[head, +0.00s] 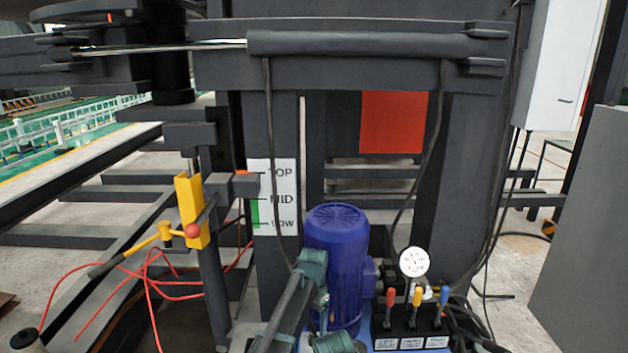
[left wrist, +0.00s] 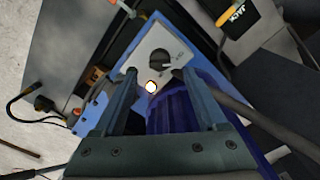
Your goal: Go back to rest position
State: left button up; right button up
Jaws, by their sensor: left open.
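My left gripper (left wrist: 154,80) is open in the left wrist view, with its two fingers apart and nothing held between them. Beyond the fingertips is a light panel (left wrist: 150,48) with a black rotary knob (left wrist: 160,58) and a small glowing button (left wrist: 151,87). I cannot tell whether a fingertip touches the panel. In the head view, dark teal parts of my left arm show at the bottom centre, in front of the blue motor (head: 338,235). My right gripper is not in view.
Right of the motor stand a pressure gauge (head: 414,262) and a lever block (head: 405,322) with red, yellow and blue handles. A dark steel frame (head: 350,60) fills the middle. A yellow bracket (head: 190,210) and loose red cable (head: 150,290) are at left. A grey cabinet (head: 590,230) stands right.

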aim_at(314, 336)
pick_arm(q)
notch_tip(314, 336, down, 5)
jog(key=b, duration=0.4)
jog(key=shift+f, duration=0.1)
notch_tip(314, 336, up, 14)
jog(key=p, duration=1.4)
notch_tip(314, 336, down, 15)
jog(key=b, duration=1.5)
jog(key=shift+r+m, duration=0.3)
jog(key=shift+m, duration=0.5)
jog(key=m, duration=0.6)
